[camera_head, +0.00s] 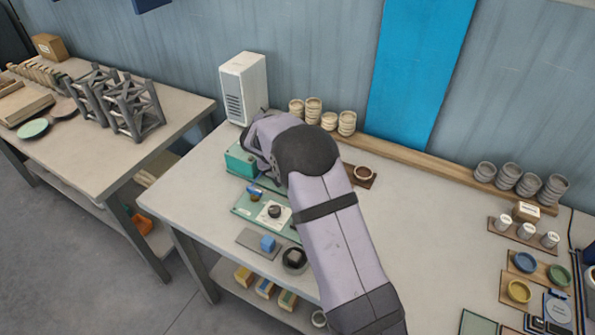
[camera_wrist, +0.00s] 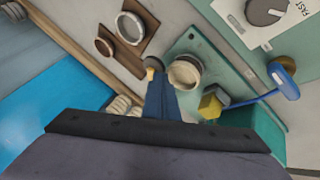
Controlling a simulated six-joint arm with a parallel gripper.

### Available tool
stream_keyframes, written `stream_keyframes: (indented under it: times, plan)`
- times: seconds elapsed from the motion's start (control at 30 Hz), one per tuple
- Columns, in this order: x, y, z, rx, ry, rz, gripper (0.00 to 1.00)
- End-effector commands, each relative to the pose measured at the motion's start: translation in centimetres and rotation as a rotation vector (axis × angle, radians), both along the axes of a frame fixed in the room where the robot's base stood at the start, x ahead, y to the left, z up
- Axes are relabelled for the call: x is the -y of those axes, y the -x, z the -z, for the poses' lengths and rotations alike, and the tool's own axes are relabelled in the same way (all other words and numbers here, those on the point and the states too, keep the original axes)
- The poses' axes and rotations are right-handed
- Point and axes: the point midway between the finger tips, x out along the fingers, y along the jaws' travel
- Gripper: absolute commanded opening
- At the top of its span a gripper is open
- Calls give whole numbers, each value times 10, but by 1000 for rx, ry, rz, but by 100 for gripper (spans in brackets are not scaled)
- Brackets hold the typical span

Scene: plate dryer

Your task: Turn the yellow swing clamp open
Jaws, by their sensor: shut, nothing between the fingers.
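In the wrist view, my gripper (camera_wrist: 160,88) points away from the camera, its dark fingers together and empty. A small yellow piece (camera_wrist: 150,74) with a dark rounded end shows right at the fingertips. A yellow block (camera_wrist: 208,105) with a grey side stands to the right of the fingers, by the teal box (camera_wrist: 262,124). I cannot tell which yellow part is the swing clamp, nor whether the fingertips touch the small piece. A cream round cup (camera_wrist: 185,73) sits on the green plate (camera_wrist: 207,45) beside the fingers. In the head view my arm hides the fingers and the clamp.
A blue lever (camera_wrist: 285,82) lies right of the yellow block. A brown tray (camera_wrist: 140,54) holding a ring-like cup is close by. In the head view, a white vented box (camera_head: 243,88) and stacked cups (camera_head: 313,110) stand behind my wrist. The table's middle right is clear.

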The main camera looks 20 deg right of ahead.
Motion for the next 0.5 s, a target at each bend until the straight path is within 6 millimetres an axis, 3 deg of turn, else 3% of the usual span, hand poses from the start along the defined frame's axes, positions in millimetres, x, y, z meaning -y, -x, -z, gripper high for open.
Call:
stream_keyframes:
  times: [0.5]
  plan:
    - [42,14,1,2,0,-420,0]
